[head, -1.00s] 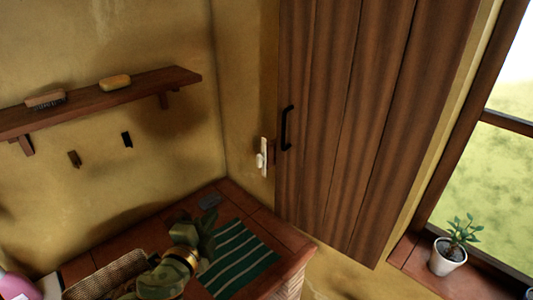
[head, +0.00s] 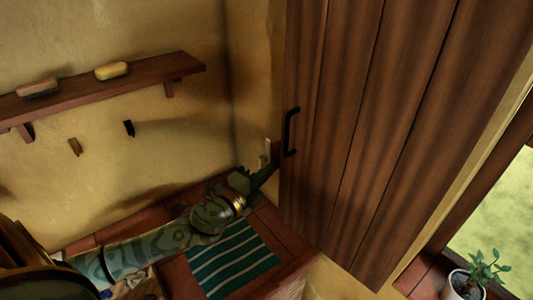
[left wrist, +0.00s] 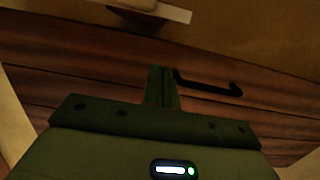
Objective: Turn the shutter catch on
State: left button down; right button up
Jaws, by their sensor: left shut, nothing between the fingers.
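The shutter catch (head: 267,147) is a small pale plate with a knob on the wall, just left of the wooden shutter (head: 345,120). My left gripper (head: 269,170) is shut and empty, its tip just below the catch and near the shutter's left edge. It hides the lower part of the catch in the head view. In the left wrist view the catch (left wrist: 175,12) shows at the top edge, partly cut off, and the shut fingers (left wrist: 161,85) stand below it, apart from it in the picture. I cannot tell whether they touch anything. My right gripper is not in view.
A black handle (head: 290,132) sits on the shutter close to the gripper. A green striped cloth (head: 232,262) lies on the tiled counter below my arm. A shelf (head: 150,80) with a brush and a soap is on the left wall. A potted plant (head: 467,285) stands at lower right.

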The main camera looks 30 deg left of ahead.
aim_at(264, 162)
pick_arm(q)
jog(key=w+a, duration=0.3)
jog(key=w, duration=0.2)
jog(key=shift+w, duration=0.4)
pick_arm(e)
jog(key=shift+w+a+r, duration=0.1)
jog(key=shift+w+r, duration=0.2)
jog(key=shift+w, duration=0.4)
pick_arm(q)
jog(key=shift+f, duration=0.1)
jog(key=shift+a+r+n+p, duration=0.2)
jog(key=shift+a+n+p, duration=0.1)
jog(key=shift+n+p, duration=0.45)
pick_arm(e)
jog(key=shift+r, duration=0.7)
